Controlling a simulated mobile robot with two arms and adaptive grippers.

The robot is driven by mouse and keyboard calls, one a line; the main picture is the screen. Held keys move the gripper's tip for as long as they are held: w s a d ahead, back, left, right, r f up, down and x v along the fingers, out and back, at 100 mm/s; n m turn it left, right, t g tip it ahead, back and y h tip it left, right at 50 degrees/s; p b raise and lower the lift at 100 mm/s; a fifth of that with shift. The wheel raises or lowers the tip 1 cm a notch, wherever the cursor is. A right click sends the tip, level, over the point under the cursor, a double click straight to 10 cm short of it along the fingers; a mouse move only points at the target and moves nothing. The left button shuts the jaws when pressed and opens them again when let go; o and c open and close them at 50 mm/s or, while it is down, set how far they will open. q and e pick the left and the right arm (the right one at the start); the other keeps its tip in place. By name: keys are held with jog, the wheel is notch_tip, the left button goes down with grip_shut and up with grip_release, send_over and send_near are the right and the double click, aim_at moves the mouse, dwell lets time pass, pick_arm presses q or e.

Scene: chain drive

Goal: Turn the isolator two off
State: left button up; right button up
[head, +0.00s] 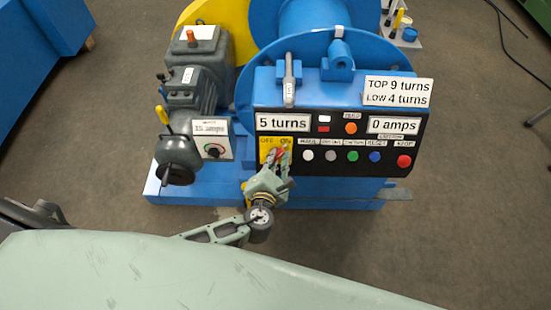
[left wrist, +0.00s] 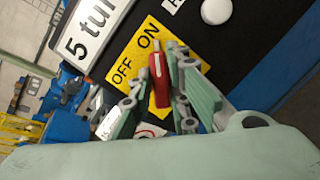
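The isolator is a red rotary handle on a yellow OFF/ON plate (head: 265,146) on the black control panel. In the left wrist view the red handle (left wrist: 159,84) points towards the word ON on the yellow plate (left wrist: 131,44). My left gripper (head: 278,164) is at the handle and covers part of it in the head view. In the left wrist view the fingers of my left gripper (left wrist: 162,95) are apart, one on each side of the handle; I cannot tell whether either touches it. My right gripper is not in view.
Right of the isolator is a row of push buttons, ending in a red stop button (head: 404,161). A grey lever (head: 289,82) stands above the isolator. A grey motor (head: 190,85) with a yellow lever and a dial box (head: 213,140) stand to the left. Grey floor lies around the blue machine.

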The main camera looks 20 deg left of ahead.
pick_arm(q)
grip_shut()
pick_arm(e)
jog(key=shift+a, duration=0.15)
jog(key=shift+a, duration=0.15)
